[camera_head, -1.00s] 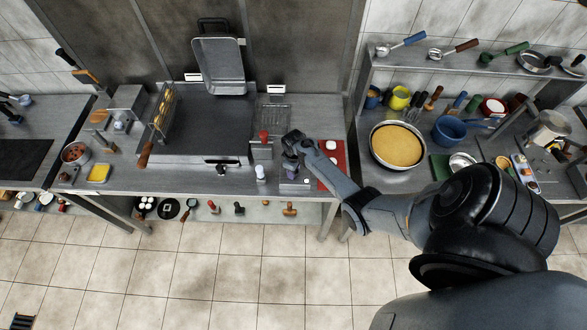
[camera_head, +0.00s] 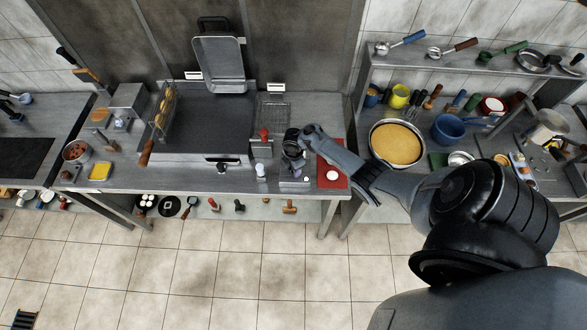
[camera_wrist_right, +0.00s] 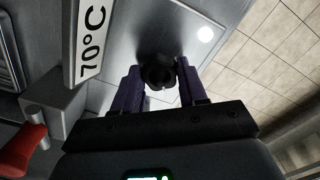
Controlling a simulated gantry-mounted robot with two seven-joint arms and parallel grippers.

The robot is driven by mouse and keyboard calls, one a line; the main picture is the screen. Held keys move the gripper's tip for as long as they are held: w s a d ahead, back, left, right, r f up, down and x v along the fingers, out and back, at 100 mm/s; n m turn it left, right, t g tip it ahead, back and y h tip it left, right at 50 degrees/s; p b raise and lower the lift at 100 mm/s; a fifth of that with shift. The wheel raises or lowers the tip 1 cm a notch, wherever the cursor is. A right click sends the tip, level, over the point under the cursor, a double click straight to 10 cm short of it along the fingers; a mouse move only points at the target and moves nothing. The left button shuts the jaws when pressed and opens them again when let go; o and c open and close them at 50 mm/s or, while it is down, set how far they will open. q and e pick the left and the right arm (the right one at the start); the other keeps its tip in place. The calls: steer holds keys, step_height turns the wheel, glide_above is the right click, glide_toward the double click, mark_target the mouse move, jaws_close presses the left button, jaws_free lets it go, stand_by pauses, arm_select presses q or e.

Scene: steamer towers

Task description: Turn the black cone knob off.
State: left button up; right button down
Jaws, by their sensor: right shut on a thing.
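The gripper is shut on this knob. Which way the knob is turned cannot be made out. In the head view the gripper and wrist largely hide the knob. My left gripper is not in view.
A "70°C" label (camera_wrist_right: 92,38) is close by. A red board (camera_head: 331,158) lies to the right.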

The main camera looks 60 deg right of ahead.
steer(key=shift+s+f+n, duration=0.1)
steer(key=shift+f+n, duration=0.1)
steer(key=shift+n, duration=0.2)
steer(key=n+b, duration=0.1)
steer(key=n, duration=0.2)
steer(key=shift+d+f, duration=0.15)
steer(key=n+b, duration=0.1)
steer(key=n, duration=0.2)
steer(key=shift+n+b, duration=0.4)
steer(key=shift+n, duration=0.9)
